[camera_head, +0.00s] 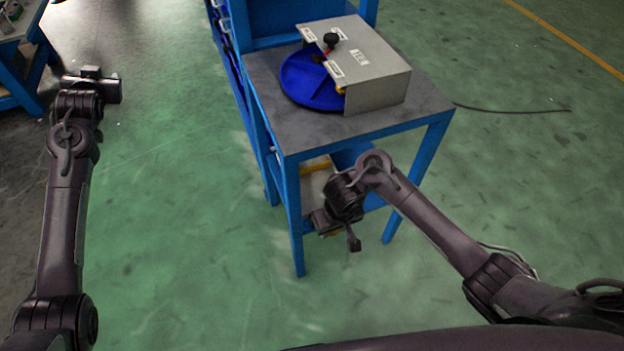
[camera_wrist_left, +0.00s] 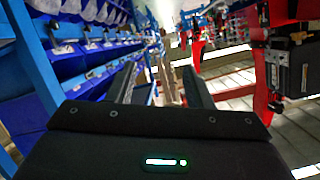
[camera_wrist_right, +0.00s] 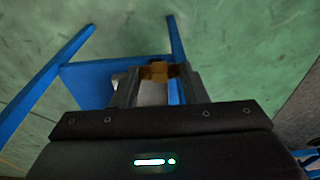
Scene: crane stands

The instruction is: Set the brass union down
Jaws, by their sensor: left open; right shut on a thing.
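My right gripper (camera_head: 336,232) hangs low in front of the blue stand (camera_head: 292,215), beside its lower shelf. In the right wrist view this gripper (camera_wrist_right: 156,76) is shut on the brass union (camera_wrist_right: 157,71), a small yellow-brown piece between the fingertips. In the head view the union is mostly hidden by the gripper. My left gripper (camera_head: 98,80) is far to the left, away from the stand. In the left wrist view its fingers (camera_wrist_left: 164,84) are apart, with nothing held between them.
The stand's grey top (camera_head: 390,118) carries a metal box (camera_head: 375,75) and a round blue tray (camera_head: 306,86). A pale item with a yellow edge (camera_head: 316,165) sits on the lower shelf. Another blue bench (camera_head: 22,65) is at far left. Green floor (camera_head: 190,240) between is clear.

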